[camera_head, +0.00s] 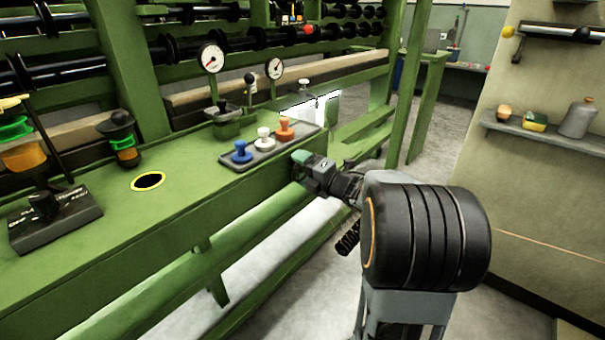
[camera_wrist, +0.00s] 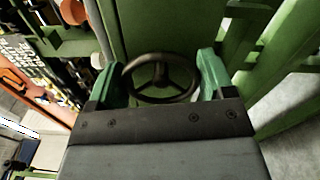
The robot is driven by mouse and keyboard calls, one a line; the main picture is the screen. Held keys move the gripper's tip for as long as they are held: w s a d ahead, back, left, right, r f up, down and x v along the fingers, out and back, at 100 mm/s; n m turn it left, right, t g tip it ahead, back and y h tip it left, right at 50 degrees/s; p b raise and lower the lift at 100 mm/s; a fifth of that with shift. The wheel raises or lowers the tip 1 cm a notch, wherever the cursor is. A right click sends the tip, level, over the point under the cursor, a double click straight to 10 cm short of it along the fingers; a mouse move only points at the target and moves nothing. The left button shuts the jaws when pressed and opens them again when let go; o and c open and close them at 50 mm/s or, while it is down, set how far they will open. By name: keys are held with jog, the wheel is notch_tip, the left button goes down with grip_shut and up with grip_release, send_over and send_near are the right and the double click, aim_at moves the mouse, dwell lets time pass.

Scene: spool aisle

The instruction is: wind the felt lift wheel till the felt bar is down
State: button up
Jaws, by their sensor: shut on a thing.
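The felt lift wheel (camera_wrist: 161,60) is a dark three-spoked handwheel on the green frame, seen in the wrist view. My gripper (camera_wrist: 160,78) has its two green fingers on either side of the wheel rim and is shut on it. In the head view my gripper (camera_head: 308,161) is at the front of the green machine bench, and the wheel is hidden there. A long beige bar (camera_head: 205,98) runs along the machine behind the bench; I cannot tell for sure that it is the felt bar, or its height.
The green bench (camera_head: 90,215) carries a block with blue, white and orange knobs (camera_head: 284,130), a lever box (camera_head: 58,215) and a yellow-ringed hole (camera_head: 148,181). Two dial gauges (camera_head: 211,57) stand behind. A wall shelf (camera_head: 540,136) is at right. Floor is open beyond the bench.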

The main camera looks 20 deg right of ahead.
dwell(0.4)
jog(key=o, duration=0.9)
jog(key=p+v, duration=0.3)
jog(key=v, duration=1.1)
jog(key=shift+p, duration=0.3)
jog(key=shift+w+a, duration=0.1)
